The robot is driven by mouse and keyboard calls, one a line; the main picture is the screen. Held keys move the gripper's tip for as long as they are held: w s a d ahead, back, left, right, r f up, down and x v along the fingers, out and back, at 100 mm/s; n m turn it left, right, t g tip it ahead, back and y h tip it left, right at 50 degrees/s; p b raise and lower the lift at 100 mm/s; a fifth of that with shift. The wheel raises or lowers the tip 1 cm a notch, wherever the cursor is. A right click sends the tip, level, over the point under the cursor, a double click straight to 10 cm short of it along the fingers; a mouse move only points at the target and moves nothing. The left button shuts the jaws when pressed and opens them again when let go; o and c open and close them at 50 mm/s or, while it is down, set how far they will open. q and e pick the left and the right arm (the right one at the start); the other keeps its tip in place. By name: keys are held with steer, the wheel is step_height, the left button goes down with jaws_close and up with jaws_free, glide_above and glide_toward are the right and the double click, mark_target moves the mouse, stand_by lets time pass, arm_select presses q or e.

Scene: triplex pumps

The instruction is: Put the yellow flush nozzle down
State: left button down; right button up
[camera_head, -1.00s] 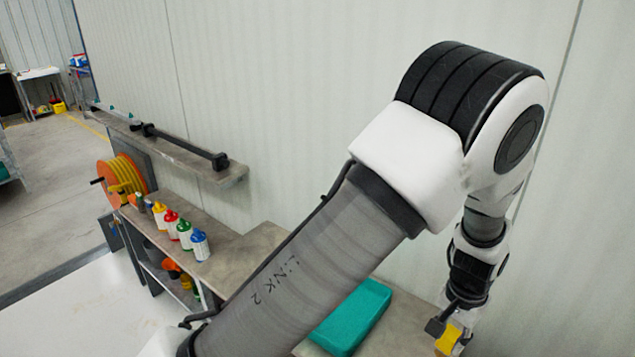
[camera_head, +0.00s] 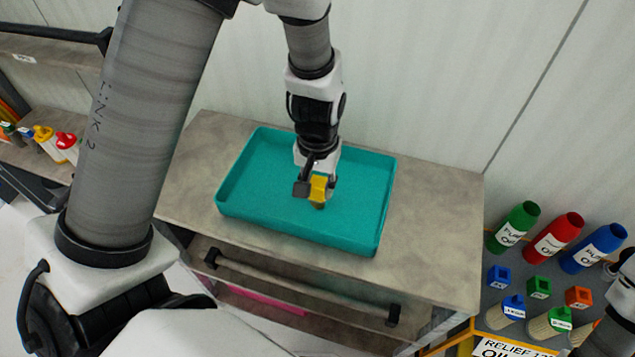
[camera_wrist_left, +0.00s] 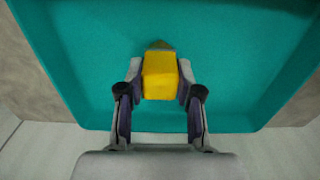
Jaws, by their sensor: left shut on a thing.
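The yellow flush nozzle (camera_head: 318,188) is between the fingers of my left gripper (camera_head: 309,188), over the inside of a teal tray (camera_head: 232,181). In the left wrist view the nozzle (camera_wrist_left: 160,76) shows as a yellow block with a darker tip, and the fingers of my left gripper (camera_wrist_left: 160,84) press on both its sides. The teal tray's floor (camera_wrist_left: 236,60) lies behind it. I cannot tell whether the nozzle's tip touches the tray floor. Part of my right arm shows at the right edge of the head view, but its gripper is out of view.
The tray stands on a grey-brown bench (camera_head: 440,215) against a pale wall, with bare top at both ends. At the right, a rack holds green (camera_head: 515,226), red (camera_head: 553,238) and blue (camera_head: 594,248) bottles and several small coloured caps. More bottles (camera_head: 47,140) stand at the left.

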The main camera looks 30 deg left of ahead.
mark_target(319, 183)
arm_select(q)
steer(key=shift+w+f, duration=0.15)
steer(key=shift+f, duration=0.15)
steer(key=c, duration=0.8)
jaws_free()
steer(key=shift+o, duration=0.2)
step_height(319, 183, up, 12)
steer(key=p, duration=0.1)
steer(key=shift+r, duration=0.25)
